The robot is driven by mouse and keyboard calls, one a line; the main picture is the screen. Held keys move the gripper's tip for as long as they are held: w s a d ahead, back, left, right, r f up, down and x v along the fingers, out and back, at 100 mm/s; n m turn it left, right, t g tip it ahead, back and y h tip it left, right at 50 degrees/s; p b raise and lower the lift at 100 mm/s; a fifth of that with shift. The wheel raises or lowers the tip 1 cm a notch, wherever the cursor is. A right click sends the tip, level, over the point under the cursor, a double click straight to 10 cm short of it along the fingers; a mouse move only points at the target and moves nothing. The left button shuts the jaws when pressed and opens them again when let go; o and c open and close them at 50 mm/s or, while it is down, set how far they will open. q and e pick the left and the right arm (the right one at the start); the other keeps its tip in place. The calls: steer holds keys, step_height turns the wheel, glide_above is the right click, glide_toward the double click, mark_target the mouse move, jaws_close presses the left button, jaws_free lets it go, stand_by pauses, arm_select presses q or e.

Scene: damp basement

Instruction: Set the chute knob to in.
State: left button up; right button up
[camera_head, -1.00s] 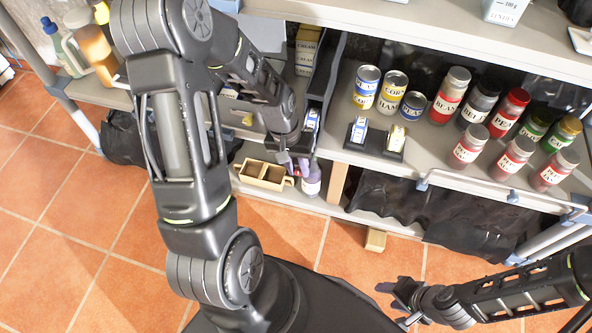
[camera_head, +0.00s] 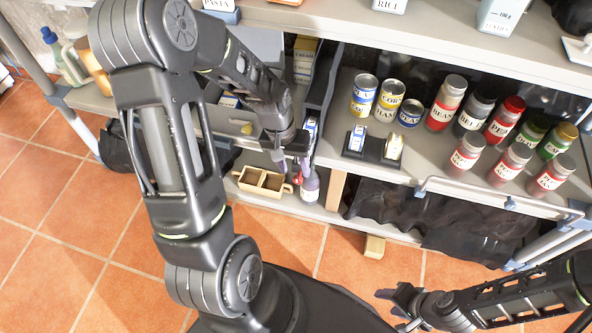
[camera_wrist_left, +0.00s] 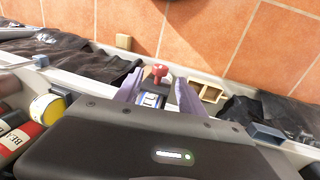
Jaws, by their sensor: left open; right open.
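The red chute knob (camera_wrist_left: 158,71) stands between the two spread purple fingers of my left gripper (camera_wrist_left: 157,80) in the left wrist view. A blue-and-white carton shows just below it there. In the head view the knob (camera_head: 298,178) is a small red spot at the left fingertips (camera_head: 292,168), by the lower end of the dark sloping chute (camera_head: 322,88). My left gripper is open; I cannot tell whether a finger touches the knob. The knob's setting marks are not readable. My right gripper (camera_head: 393,298) is open and empty, low over the floor at the right.
Two small cartons sit in a dark holder (camera_head: 374,150) at right, with cans and jars behind. The tiled floor in front is mostly clear.

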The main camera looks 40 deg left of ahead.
arm_select(q)
steer(key=r, duration=0.4)
steer(key=shift+s+a+r+p, duration=0.1)
steer(key=shift+s+a+p, duration=0.05)
steer(key=shift+a+p, duration=0.2)
